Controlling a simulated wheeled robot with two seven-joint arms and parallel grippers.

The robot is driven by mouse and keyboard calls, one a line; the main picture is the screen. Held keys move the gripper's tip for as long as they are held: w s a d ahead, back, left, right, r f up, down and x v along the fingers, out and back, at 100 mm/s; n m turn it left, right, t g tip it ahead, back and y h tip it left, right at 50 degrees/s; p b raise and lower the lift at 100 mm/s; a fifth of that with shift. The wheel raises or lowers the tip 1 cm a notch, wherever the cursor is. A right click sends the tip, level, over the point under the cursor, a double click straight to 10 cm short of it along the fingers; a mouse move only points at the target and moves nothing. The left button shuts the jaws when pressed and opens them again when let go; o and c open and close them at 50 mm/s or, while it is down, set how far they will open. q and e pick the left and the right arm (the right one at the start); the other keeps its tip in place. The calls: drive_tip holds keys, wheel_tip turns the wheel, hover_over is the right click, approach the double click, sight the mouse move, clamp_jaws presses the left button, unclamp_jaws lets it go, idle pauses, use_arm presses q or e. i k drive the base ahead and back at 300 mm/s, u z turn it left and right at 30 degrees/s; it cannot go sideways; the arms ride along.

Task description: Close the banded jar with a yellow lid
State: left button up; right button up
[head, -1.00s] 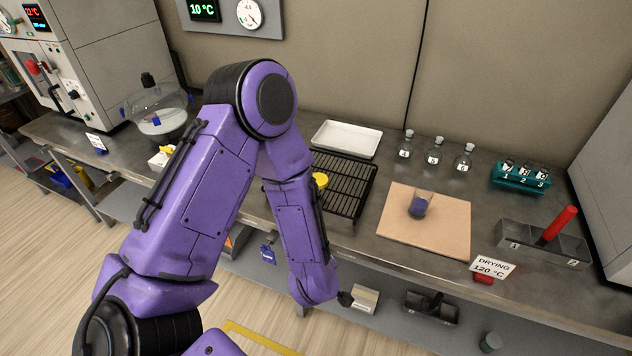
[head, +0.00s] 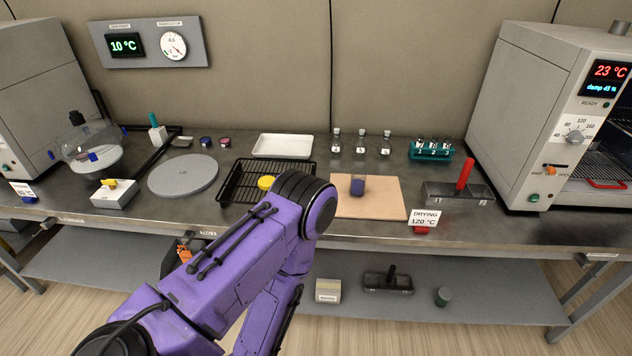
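A small yellow lid (head: 266,183) lies on the black wire rack (head: 233,190) on the bench, left of my raised arm. A purple arm of mine rises from the lower left, bends in front of the rack and runs down out of the picture. It hides the right front part of the rack. Neither gripper shows.
A white tray (head: 283,146) and stoppered flasks (head: 361,142) stand behind. A grey disc (head: 184,176) lies left of the rack. At right are a teal vial rack (head: 431,150), a metal holder with a red rod (head: 465,174) and an oven (head: 540,120). A shelf (head: 520,300) runs below.

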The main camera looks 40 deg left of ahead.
sight(358, 183)
drive_tip(key=z, duration=0.5)
drive_tip(key=i, duration=0.85)
drive_tip(key=u, duration=2.65)
drive_tip(key=i, duration=0.5)
drive_tip(key=z, duration=0.1)
drive_tip(key=k, duration=0.5)
drive_tip(key=z, duration=2.6)
